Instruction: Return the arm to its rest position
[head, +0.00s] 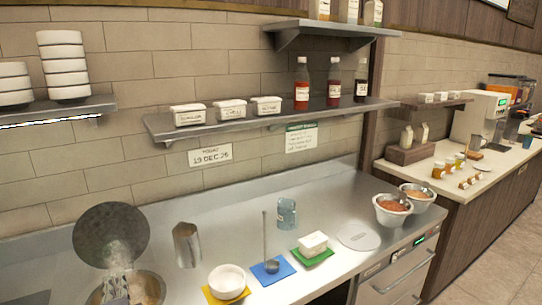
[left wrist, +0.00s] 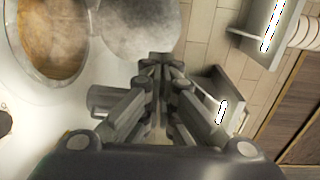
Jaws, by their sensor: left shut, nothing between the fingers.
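The open well with brown contents (left wrist: 58,45) lies at the upper left of that view, and the grey lid (left wrist: 135,25) is just beyond the fingertips. My right gripper is in neither view.
A metal container (head: 186,245) stands right of the lid.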

